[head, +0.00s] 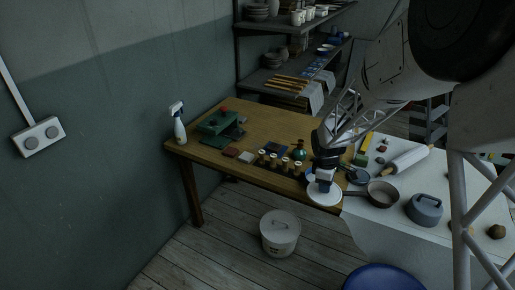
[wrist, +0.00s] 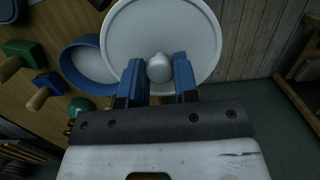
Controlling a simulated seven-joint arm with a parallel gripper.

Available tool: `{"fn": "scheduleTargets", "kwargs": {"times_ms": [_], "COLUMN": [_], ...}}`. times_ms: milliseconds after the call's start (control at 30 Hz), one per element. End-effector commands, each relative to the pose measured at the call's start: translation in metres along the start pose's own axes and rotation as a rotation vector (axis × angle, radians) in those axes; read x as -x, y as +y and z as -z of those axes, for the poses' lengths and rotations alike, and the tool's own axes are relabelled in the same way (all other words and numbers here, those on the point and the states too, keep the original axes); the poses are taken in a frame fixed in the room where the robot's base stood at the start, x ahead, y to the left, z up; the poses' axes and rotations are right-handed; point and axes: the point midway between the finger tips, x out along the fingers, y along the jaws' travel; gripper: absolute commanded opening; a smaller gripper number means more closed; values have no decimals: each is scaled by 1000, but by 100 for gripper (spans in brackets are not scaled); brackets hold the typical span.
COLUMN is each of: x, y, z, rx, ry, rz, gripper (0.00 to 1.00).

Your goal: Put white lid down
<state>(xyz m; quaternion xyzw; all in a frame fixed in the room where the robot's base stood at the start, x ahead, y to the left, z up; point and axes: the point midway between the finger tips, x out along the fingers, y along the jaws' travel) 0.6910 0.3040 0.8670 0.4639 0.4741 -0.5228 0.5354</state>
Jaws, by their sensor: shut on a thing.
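The white lid (head: 323,197) is round with a small knob. It is in my gripper (head: 322,184) at the front edge of the wooden table (head: 262,172), next to the white cloth. In the wrist view the lid (wrist: 135,35) fills the top middle, and the blue fingers of my gripper (wrist: 158,82) are shut on its knob from both sides. Whether the lid's underside touches the table or hangs above it, I cannot tell.
A grey pan (head: 383,194) and a blue-grey lidded pot (head: 425,209) stand on the cloth to the right. A blue-rimmed round dish (wrist: 90,62) is close beside the lid. A white bucket (head: 280,238) stands on the floor below.

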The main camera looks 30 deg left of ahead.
Motion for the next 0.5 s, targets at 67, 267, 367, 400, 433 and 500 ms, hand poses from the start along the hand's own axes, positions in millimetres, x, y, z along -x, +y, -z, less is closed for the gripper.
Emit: {"fn": "scheduleTargets", "kwargs": {"times_ms": [67,267,367,400,433,500], "x": [1,8,13,14,16,18], "y": [7,32,46,52,56,65], "z": [7,29,43,49,53,62], "rx": [12,55,82,92,99,118], "ry": [0,0,0,-1,0,0], "rz": [-1,-6,-9,-10,-12,-14], "gripper": [4,4,4,4,4,4]}}
